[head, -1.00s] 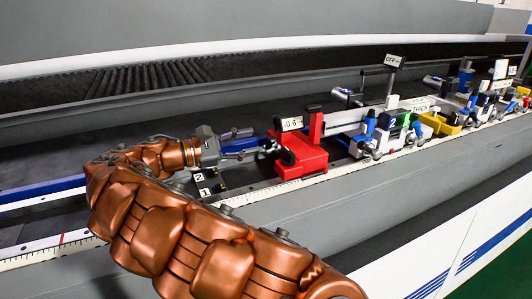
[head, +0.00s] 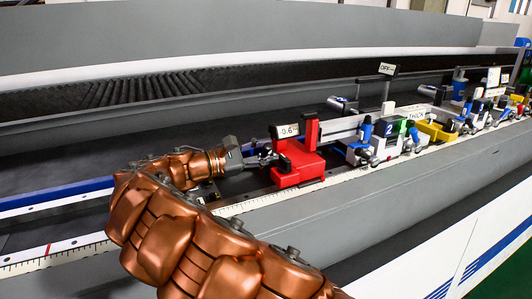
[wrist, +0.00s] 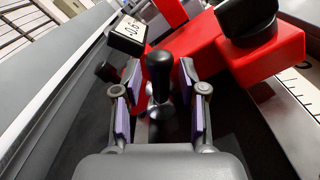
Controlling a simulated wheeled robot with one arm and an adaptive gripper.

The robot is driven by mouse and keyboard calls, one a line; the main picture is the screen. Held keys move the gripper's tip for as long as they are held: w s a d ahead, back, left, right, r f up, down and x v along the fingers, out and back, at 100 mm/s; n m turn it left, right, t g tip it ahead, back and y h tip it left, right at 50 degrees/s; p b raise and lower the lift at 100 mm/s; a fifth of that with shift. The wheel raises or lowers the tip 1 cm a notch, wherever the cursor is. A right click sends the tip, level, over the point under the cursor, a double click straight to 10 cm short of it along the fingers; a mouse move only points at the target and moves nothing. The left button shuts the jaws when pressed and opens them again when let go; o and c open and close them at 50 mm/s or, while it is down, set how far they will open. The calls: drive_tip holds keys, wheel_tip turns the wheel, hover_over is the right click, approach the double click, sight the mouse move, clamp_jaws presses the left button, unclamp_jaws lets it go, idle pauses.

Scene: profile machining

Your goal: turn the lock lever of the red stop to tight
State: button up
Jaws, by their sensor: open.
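The red stop (head: 297,163) sits on the rail beside the white scale, with a small display reading about 0.6 (head: 289,130) on top. It fills the upper part of the wrist view (wrist: 262,58). A lever with a black rounded knob (wrist: 160,70) and a metal base stands at its near side. My gripper (wrist: 154,88) is open, its two purple-padded fingers on either side of the knob, with gaps visible on both sides. In the head view my gripper (head: 268,160) is at the left side of the red stop; the lever is hard to make out there.
Blue, green and yellow clamps (head: 388,137) stand along the rail to the right. A white ruler strip (head: 245,205) runs along the front edge.

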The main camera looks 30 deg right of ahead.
drive_tip(key=shift+d, duration=0.1)
clamp_jaws()
idle(0.3)
idle(0.4)
